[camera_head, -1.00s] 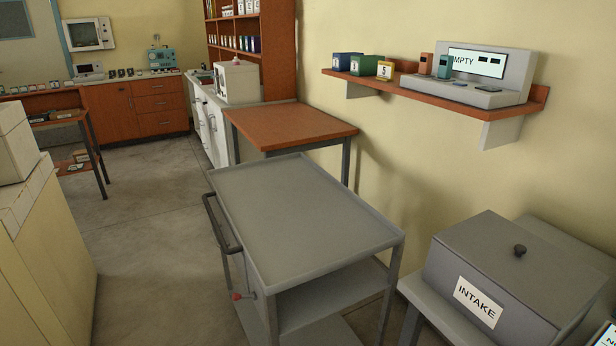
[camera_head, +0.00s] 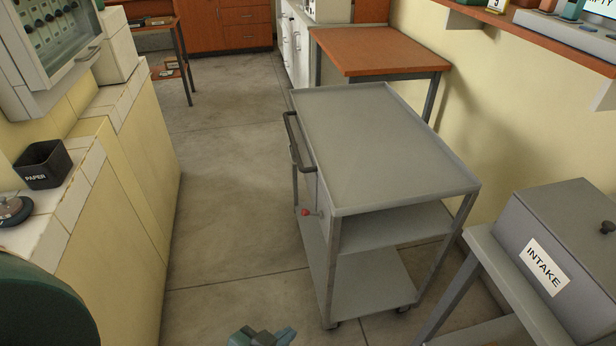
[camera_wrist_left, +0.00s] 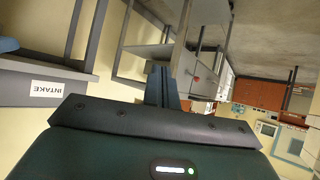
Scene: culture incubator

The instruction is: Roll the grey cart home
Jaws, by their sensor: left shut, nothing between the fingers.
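The grey cart (camera_head: 385,140) stands in the middle of the head view, with a flat rimmed top, lower shelves and small casters. Its dark bar handle (camera_head: 297,142) is on the left side, with a red knob (camera_head: 306,212) below it. In the left wrist view a red knob (camera_wrist_left: 196,80) shows beyond the fingers. My left gripper (camera_head: 262,337) shows at the bottom edge of the head view, in front of the cart and apart from it. In the left wrist view its fingers (camera_wrist_left: 160,85) are shut and hold nothing. My right gripper is not in view.
An orange-topped table (camera_head: 385,50) stands just behind the cart. A grey INTAKE box (camera_head: 560,240) is on a stand to the right. A cream tiled counter (camera_head: 120,170) runs along the left. Bare floor (camera_head: 230,180) lies between counter and cart.

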